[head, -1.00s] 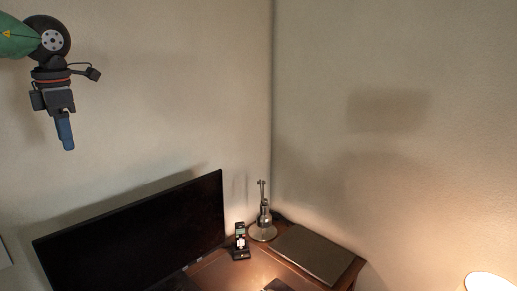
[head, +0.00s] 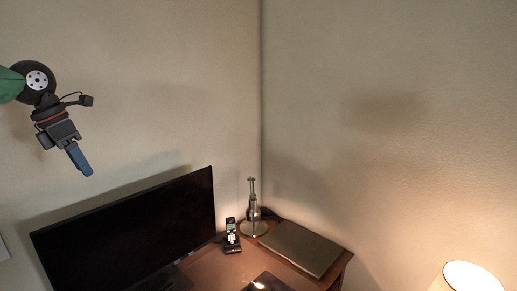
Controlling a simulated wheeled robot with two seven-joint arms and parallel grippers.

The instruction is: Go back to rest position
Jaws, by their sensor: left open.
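My left gripper (head: 79,158) hangs in the air at the upper left of the head view, high above and behind the top edge of the monitor in the picture. Its blue finger end points down and slightly right. It is open, seen side-on, and nothing shows between its fingers. It touches nothing. My right gripper is not in the head view.
A dark monitor (head: 130,232) stands on the brown desk (head: 213,272). Right of it are a cordless phone (head: 232,237), a metal stand (head: 253,215) and a closed flat laptop-like slab (head: 305,249). A lit lamp (head: 468,279) is at lower right. Bare walls surround the corner.

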